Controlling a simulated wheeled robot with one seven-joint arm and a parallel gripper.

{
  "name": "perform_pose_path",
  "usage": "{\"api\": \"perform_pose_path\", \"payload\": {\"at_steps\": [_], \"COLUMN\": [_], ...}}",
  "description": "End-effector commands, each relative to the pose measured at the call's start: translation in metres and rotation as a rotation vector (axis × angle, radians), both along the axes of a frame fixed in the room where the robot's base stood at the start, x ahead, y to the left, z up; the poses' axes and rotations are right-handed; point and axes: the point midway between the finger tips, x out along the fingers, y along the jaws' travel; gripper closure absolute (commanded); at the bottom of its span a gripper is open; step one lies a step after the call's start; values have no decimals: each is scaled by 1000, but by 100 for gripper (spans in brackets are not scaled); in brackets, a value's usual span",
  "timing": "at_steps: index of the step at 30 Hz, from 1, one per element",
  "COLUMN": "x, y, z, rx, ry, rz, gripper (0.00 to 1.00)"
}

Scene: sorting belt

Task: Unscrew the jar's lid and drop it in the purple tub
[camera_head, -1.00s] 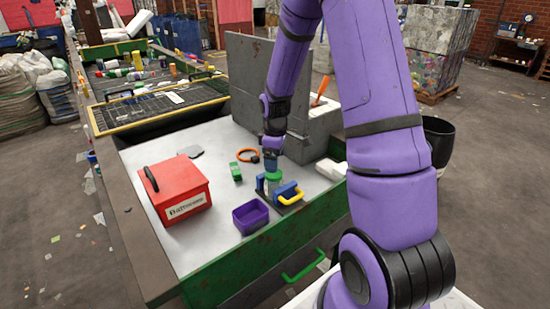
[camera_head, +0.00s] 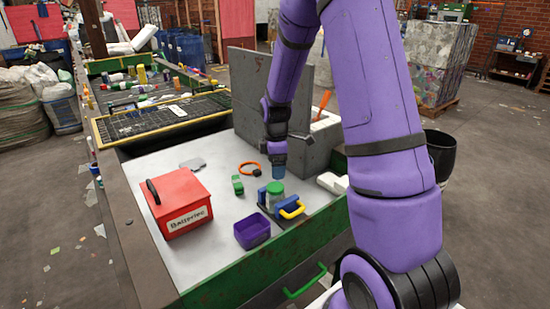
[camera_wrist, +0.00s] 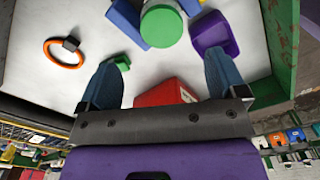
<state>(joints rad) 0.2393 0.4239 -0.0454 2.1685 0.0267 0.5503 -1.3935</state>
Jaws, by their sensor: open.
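The jar (camera_head: 276,202) stands upright in a clamp with blue jaws (camera_head: 264,197) and a yellow handle (camera_head: 292,210). Its green lid (camera_head: 275,187) sits on top and also shows at the top of the wrist view (camera_wrist: 161,26). The purple tub (camera_head: 252,232) is in front and to the left of the clamp, and in the wrist view (camera_wrist: 214,36) it is right of the lid. My gripper (camera_head: 278,172) is just behind and above the lid. In the wrist view my gripper (camera_wrist: 165,60) has its fingers wide apart with nothing between them; the lid lies beyond the fingertips.
A red battery box (camera_head: 180,205) stands at left on the pale worktop. A green block (camera_head: 237,185) and an orange ring (camera_head: 249,168) lie behind the tub. A grey upright panel (camera_head: 270,95) stands close behind my gripper. A white object (camera_head: 331,182) lies right of the clamp.

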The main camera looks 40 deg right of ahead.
Motion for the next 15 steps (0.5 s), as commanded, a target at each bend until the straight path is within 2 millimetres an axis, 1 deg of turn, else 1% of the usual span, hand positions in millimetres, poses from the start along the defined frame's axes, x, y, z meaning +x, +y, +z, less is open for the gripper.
{"api": "perform_pose_path", "payload": {"at_steps": [3, 6, 9, 12, 15], "x": [1, 1, 1, 2, 2], "y": [1, 2, 2, 3, 3], "z": [11, 19, 25, 29, 31], "rx": [-1, 1, 3, 4, 4], "ry": [-1, -2, 0, -1, 0], "rz": [229, 414, 563, 665, 721], "gripper": [10, 10, 10, 10, 10]}}
